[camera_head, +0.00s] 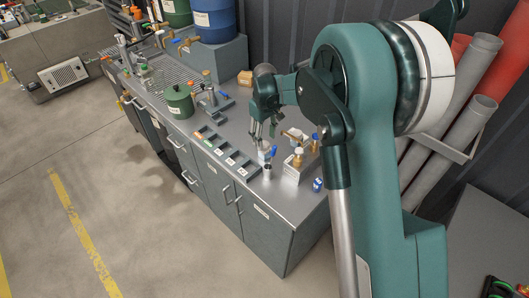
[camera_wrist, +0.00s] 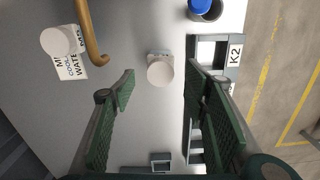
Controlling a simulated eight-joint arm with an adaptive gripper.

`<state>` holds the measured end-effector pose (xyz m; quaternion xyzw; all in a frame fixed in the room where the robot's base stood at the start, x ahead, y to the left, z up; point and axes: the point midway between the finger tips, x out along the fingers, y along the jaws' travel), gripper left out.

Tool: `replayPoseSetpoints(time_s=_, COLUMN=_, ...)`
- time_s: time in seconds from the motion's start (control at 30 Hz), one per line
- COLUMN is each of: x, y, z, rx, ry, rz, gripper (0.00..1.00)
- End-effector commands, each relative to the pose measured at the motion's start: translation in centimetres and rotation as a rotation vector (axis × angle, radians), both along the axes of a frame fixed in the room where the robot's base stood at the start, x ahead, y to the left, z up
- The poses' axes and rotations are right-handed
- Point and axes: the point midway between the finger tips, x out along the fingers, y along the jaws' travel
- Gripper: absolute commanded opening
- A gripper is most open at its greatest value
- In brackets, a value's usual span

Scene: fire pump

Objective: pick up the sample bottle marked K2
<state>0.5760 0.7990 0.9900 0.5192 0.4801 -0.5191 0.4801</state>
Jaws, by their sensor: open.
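My gripper (camera_head: 264,133) is open above the front right part of the steel bench. In the wrist view its two green fingers (camera_wrist: 160,72) are spread, with a small white-capped bottle (camera_wrist: 160,72) standing between them in the picture, apparently untouched. No mark on this bottle can be read from above. A K2 label (camera_wrist: 235,54) is on the rack (camera_wrist: 225,73), right of the right finger; the slot beside it looks empty. Another white-capped bottle (camera_wrist: 58,41) at left has a partly readable "COOL… WATER" label. The rack also shows in the head view (camera_head: 226,152).
A blue-topped item in a dark round holder (camera_wrist: 206,10) is near the K2 slot. A brass-coloured bent handle (camera_wrist: 95,40) is left of the bottle. A green pot (camera_head: 179,101) stands farther left.

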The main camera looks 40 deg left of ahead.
Motion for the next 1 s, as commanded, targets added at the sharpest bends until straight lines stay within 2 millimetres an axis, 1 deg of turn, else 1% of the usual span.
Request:
replayPoseSetpoints(time_s=0.27, x=0.0, y=0.0, z=-0.3, rx=0.0, ry=0.0, rz=0.0, gripper=0.45)
replayPoseSetpoints(time_s=0.37, x=0.0, y=0.0, z=-0.9, rx=0.0, ry=0.0, rz=0.0, gripper=0.45)
replayPoseSetpoints(time_s=0.7, x=-0.1, y=0.1, z=-4.5, rx=0.0, ry=0.0, rz=0.0, gripper=0.45)
replayPoseSetpoints(time_s=0.83, x=-0.1, y=0.1, z=-5.1, rx=0.0, ry=0.0, rz=0.0, gripper=0.45)
replayPoseSetpoints(time_s=1.0, x=-0.1, y=0.1, z=-5.2, rx=0.0, ry=0.0, rz=0.0, gripper=0.45)
